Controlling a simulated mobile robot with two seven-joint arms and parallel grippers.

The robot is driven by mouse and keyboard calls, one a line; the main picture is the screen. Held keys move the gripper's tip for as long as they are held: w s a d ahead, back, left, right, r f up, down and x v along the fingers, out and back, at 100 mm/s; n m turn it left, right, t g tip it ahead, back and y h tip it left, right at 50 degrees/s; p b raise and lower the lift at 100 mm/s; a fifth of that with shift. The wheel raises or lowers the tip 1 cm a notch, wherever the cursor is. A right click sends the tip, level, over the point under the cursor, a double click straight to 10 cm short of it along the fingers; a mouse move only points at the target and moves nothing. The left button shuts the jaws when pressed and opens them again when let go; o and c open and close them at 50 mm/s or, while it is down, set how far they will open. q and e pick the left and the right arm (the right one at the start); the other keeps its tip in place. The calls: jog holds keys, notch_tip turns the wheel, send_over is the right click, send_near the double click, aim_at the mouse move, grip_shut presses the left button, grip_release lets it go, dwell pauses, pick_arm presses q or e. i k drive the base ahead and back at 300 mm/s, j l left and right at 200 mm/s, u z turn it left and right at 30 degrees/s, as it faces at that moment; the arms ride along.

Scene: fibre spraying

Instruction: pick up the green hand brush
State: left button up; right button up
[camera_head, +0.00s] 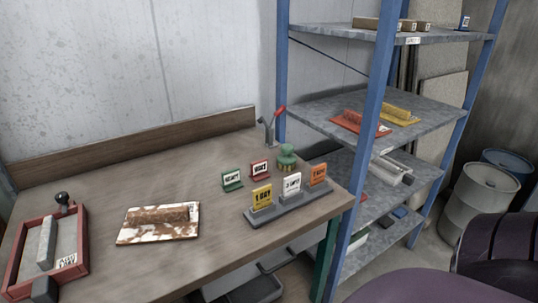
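A small green object with a knob-like top and a paler, bristle-like lower part, which looks like the green hand brush (287,155), stands upright near the back right of the wooden table (130,175). It sits behind the label rack and right of the small red label stand, apart from both as far as I can see. Neither of my grippers is in view.
A grey rack (292,208) with yellow, white and orange labels is in front of the brush. Green (232,180) and red (259,170) label stands are left of it. A red-handled tool (270,124) stands behind. The blue-posted shelf (372,125) is close on the right.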

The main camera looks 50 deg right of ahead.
aim_at(286, 160)
jog(key=l+u, duration=0.2)
jog(key=l, duration=0.2)
jog(key=k+l+u, duration=0.25)
jog(key=l, duration=0.15)
jog(key=k+l, duration=0.1)
jog(key=l, duration=0.3)
jog(key=l+u, duration=0.1)
jog(key=l, duration=0.3)
jog(key=k, duration=0.05)
